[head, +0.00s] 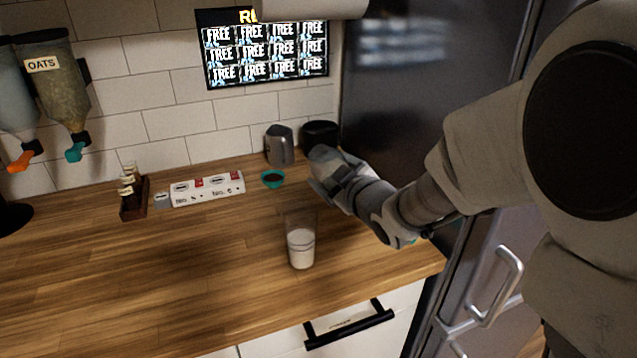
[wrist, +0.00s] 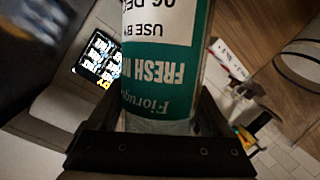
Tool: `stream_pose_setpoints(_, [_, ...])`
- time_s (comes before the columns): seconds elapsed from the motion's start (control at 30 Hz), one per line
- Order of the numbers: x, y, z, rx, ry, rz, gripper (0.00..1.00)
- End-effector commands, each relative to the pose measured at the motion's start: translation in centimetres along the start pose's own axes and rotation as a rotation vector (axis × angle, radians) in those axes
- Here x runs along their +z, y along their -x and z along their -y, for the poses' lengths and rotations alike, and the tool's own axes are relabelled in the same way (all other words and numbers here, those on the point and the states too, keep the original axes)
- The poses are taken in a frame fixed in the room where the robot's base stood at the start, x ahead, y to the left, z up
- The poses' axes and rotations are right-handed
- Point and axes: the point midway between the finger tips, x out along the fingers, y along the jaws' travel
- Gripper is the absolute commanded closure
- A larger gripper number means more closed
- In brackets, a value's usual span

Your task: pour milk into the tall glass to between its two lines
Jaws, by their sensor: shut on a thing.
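The tall glass (head: 301,246) stands upright on the wooden counter, with white milk in its lower part and clear glass above. A thin line crosses it near the milk's top; I cannot clearly make out both lines or the exact level. In the wrist view, my gripper (wrist: 158,112) is shut on a bottle (wrist: 160,65) with a teal and white label reading "FRESH", upside down in the picture. The bottle's mouth is out of view. A clear glass rim (wrist: 298,68) shows at the right, apart from the bottle. In the head view my arm hides my fingers and most of the bottle.
A steel pitcher (head: 279,145) and a dark round container (head: 320,134) stand at the back. A small teal cup (head: 272,179), a white numbered strip (head: 207,189) and a wooden rack (head: 134,196) lie left of them. The counter's front left is clear. A dark fridge (head: 425,75) bounds the right.

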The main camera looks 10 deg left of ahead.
Motion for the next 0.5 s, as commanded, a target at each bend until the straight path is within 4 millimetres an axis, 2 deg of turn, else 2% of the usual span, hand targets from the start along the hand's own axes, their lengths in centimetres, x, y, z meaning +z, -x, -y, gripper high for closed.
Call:
stream_pose_setpoints(0.33, [2.0,-0.6,0.1,-0.067,-0.226,0.017,1.0])
stream_pose_setpoints(0.5, [4.3,-1.2,1.4,-0.106,-0.35,0.026,1.0])
